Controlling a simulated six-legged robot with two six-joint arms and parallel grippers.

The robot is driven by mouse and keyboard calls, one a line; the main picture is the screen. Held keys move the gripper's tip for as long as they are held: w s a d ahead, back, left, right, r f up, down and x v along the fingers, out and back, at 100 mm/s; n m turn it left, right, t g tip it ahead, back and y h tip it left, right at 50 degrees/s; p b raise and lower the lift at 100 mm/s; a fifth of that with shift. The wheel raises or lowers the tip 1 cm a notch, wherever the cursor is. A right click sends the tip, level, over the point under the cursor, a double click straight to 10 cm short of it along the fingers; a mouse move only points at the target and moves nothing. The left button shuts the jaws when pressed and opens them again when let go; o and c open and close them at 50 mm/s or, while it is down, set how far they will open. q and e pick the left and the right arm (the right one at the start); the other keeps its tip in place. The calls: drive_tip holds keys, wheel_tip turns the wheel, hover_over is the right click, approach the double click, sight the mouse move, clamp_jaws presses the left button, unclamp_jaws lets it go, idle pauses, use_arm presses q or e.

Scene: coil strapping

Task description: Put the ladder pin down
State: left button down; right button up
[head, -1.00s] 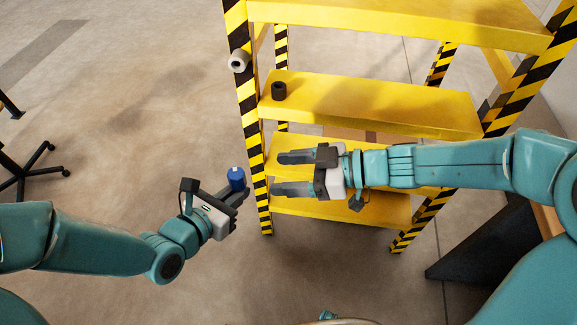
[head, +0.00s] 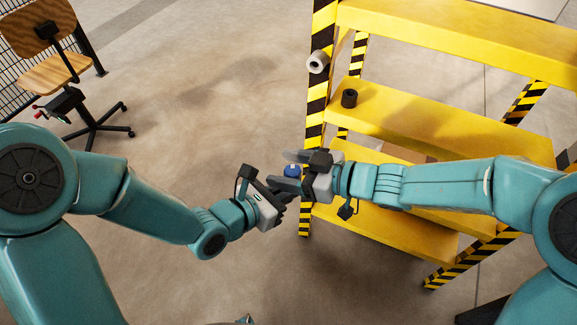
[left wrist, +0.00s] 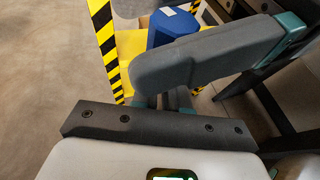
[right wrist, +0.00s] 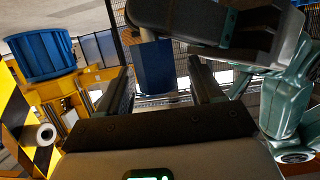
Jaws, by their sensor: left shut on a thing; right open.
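The blue ladder pin (head: 292,171) is held in my left gripper (head: 284,190), which is shut on it. The pin is a short blue cylinder; in the left wrist view its blue body (left wrist: 174,24) shows behind the large dark finger, with a pale patch on top. My right gripper (head: 287,169) is open, its fingers on either side of the pin. In the right wrist view the blue pin (right wrist: 154,66) stands between the open fingers, with a left-gripper finger close above. Whether the right fingers touch it cannot be told.
The yellow ladder (head: 440,125) with striped posts stands behind and right of the grippers. A black cylinder (head: 349,98) sits on one step. A pale hollow roll (head: 317,62) is on the left post. A wooden chair (head: 45,75) stands far left. Floor between is clear.

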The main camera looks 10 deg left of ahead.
drive_tip(key=c, duration=1)
use_arm(q)
drive_tip(key=c, duration=1.1)
unclamp_jaws()
use_arm(e)
drive_tip(key=shift+c, duration=1)
